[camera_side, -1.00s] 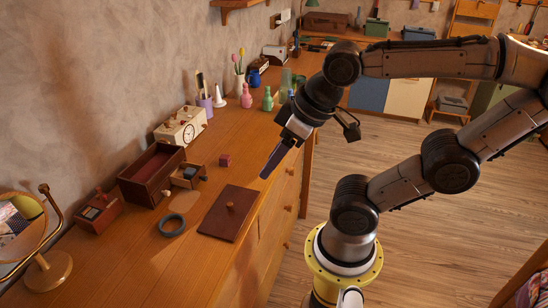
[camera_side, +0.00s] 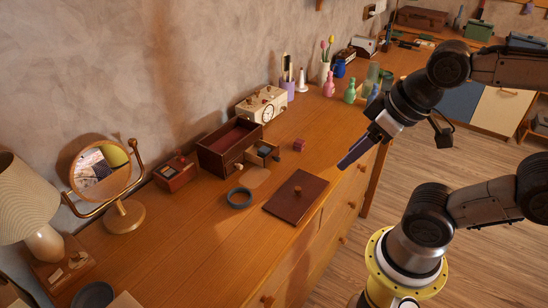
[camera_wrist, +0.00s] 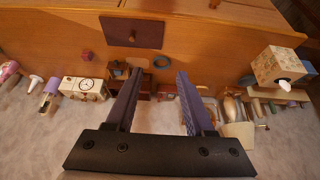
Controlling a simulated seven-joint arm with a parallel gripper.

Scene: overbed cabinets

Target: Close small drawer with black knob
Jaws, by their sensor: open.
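A small light-wood drawer (camera_side: 262,153) stands pulled out from the front of a dark red open-topped box (camera_side: 215,158) on the dresser top. Dark items lie inside it. A small knob shows on its front, but its colour is hard to tell. My gripper (camera_side: 342,166) is open and empty, to the right of the drawer, apart from it and above the dresser's front edge. In the wrist view my gripper's two fingers (camera_wrist: 157,82) are spread. The drawer area behind the left finger is partly hidden there.
A flat dark red lid with a knob (camera_side: 290,205), a dark ring (camera_side: 239,198) and a small red cube (camera_side: 299,145) lie near the drawer. A cream clock box (camera_side: 262,104) stands behind. A small red box (camera_side: 175,174) and a round mirror (camera_side: 100,168) stand left.

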